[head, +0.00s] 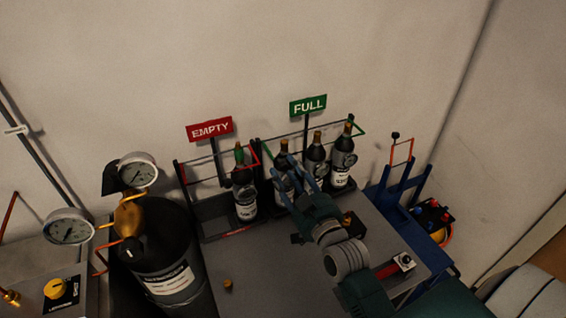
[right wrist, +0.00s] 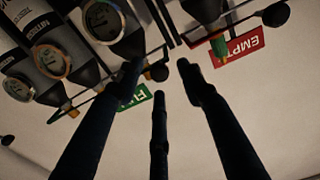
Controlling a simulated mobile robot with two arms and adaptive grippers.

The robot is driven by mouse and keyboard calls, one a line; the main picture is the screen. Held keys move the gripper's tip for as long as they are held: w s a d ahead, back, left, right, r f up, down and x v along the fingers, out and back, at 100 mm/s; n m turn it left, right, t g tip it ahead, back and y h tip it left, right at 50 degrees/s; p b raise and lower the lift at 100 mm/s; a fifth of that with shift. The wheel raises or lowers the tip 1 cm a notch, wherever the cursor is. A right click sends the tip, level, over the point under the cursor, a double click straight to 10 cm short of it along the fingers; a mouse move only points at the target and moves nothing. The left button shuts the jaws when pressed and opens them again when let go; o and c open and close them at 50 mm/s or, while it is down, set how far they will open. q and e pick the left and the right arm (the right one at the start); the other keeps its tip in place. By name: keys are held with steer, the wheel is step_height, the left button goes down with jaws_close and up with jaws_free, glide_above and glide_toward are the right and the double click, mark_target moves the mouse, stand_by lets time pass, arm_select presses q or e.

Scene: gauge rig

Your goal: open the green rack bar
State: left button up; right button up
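The green rack bar (head: 361,128) runs around the necks of the bottles in the rack under the green FULL sign (head: 308,105). Part of it is hidden behind my right gripper and the bottles. My right gripper (head: 298,172) is over the left part of this rack, in front of the leftmost bottle. Its three dark fingers (right wrist: 160,70) are spread with nothing between them. I cannot tell whether a finger touches the bar. My left gripper is out of view.
The EMPTY rack (head: 181,185), with a red bar and one bottle (head: 244,193), adjoins on the left. A black cylinder with gauges (head: 165,240) stands front left. A blue frame (head: 402,190) stands right. The grey tabletop (head: 265,275) is mostly bare.

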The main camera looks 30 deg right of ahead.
steer(key=w, duration=0.2)
steer(key=shift+w, duration=0.45)
steer(key=shift+c, duration=0.8)
jaws_close()
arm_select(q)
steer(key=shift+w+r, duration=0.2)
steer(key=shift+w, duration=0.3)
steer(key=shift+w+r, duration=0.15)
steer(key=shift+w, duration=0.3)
